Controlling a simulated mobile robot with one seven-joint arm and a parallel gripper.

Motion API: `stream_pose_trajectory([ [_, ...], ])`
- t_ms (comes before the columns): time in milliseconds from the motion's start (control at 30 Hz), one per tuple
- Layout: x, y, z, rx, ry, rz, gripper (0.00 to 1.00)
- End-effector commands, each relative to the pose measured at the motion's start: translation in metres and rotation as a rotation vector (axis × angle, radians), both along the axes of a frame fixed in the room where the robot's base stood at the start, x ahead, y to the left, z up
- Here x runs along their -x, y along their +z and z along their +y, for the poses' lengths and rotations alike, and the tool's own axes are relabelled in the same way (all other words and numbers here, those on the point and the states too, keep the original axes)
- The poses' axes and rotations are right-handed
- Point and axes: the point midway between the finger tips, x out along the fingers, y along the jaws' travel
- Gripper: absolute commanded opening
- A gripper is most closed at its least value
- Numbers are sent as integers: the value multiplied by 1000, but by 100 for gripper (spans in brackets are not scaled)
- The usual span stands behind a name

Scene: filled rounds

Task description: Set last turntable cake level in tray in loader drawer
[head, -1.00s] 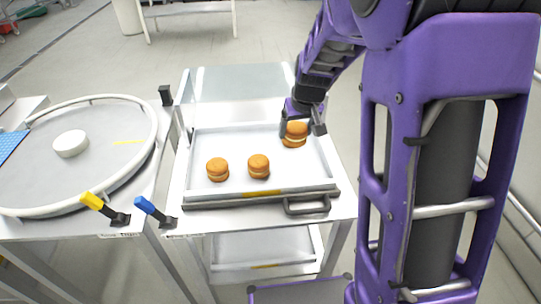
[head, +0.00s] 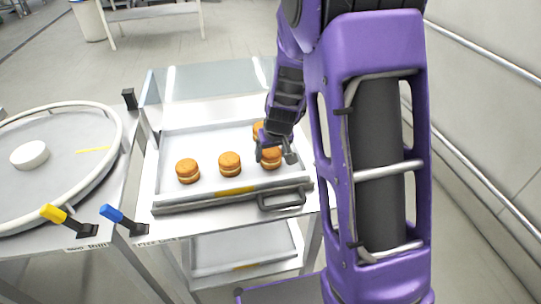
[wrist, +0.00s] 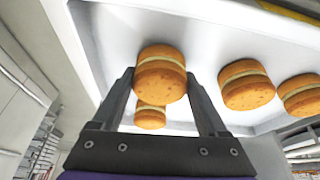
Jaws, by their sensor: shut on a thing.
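My gripper (head: 272,150) is shut on an orange-brown cake with a pale middle band (head: 271,160). In the wrist view the held cake (wrist: 160,72) sits between the fingertips, roughly upright. It is over the front right of the white tray (head: 215,142), in line with two standing cakes, the middle one (head: 230,164) and the left one (head: 187,171). Whether its base touches the tray is unclear. Another cake (head: 259,130) stands behind it, partly hidden by my gripper; it also shows between the fingers in the wrist view (wrist: 150,117). The loader drawer has a dark front handle (head: 282,200).
The round turntable (head: 75,180) at left bears only a white round hub (head: 30,155). A yellow lever (head: 53,213) and a blue lever (head: 111,213) stand at the front edges. The tray's back left is bare. A clear panel (head: 205,82) lies behind the tray.

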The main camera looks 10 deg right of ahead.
Motion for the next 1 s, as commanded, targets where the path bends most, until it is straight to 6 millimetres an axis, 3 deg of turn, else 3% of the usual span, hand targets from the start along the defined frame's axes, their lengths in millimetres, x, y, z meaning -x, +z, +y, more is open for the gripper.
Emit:
stream_pose_trajectory([
  [367, -1, -6, 0, 0, 0, -3, 52],
  [400, -1, -4, 0, 0, 0, -2, 84],
  [500, -1, -4, 0, 0, 0, -2, 100],
  [833, -1, 2, 0, 0, 1, -2, 100],
  [1000, 9, 29, 0, 1, 3, -7, 100],
])
